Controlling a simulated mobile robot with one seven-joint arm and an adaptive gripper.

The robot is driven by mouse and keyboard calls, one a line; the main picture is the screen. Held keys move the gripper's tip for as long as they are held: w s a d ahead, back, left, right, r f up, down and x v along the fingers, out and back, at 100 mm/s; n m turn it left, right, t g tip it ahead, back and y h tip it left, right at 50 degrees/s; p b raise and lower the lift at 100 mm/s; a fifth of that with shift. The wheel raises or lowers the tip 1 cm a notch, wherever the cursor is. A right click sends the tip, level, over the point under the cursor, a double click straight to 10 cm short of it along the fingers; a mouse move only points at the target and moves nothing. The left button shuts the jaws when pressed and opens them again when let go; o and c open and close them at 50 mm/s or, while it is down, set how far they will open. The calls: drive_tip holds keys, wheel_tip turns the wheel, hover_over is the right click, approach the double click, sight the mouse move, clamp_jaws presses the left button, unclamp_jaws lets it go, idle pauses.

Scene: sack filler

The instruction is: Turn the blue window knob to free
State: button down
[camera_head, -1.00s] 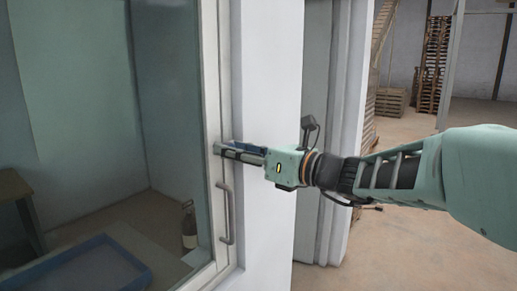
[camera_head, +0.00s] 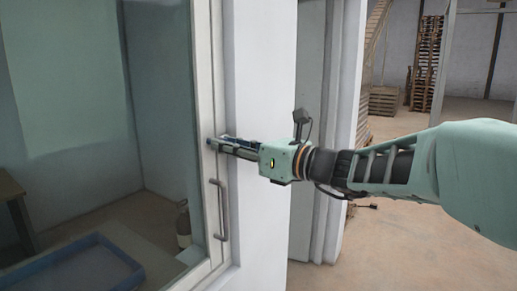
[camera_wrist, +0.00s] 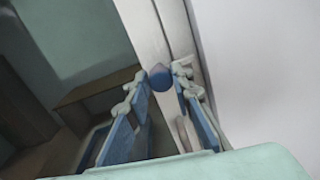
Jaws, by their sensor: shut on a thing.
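The blue window knob (camera_wrist: 160,76) sits on the pale window frame and shows between my fingertips in the wrist view. My gripper (camera_wrist: 160,80) is closed on it, one finger on each side. In the head view my gripper (camera_head: 212,142) reaches left to the frame's upright, above the handle, and hides most of the knob. I cannot read any mark that tells the knob's setting. The window (camera_head: 160,100) appears closed against its frame.
A grey bar handle (camera_head: 221,210) is on the frame below my gripper. Behind the glass are a blue tray (camera_head: 75,272), a bottle (camera_head: 183,225) and a brown table (camera_head: 12,190). A white wall (camera_head: 262,80) stands right of the window. Pallets (camera_head: 427,60) are far back.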

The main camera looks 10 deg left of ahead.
drive_tip(key=shift+f+n+g+y+b, duration=0.1)
drive_tip(key=shift+n+g+y+b, duration=0.1)
drive_tip(key=shift+n+b, duration=4.65)
drive_tip(key=shift+f+n+g+y+b, duration=0.1)
drive_tip(key=shift+n+y+b, duration=0.1)
drive_tip(key=shift+n+b, duration=4.65)
drive_tip(key=shift+r+m+b, duration=0.1)
drive_tip(key=shift+m+b, duration=0.6)
drive_tip(key=shift+b, duration=0.15)
drive_tip(key=c, duration=1.7)
unclamp_jaws()
drive_tip(key=shift+s, duration=0.1)
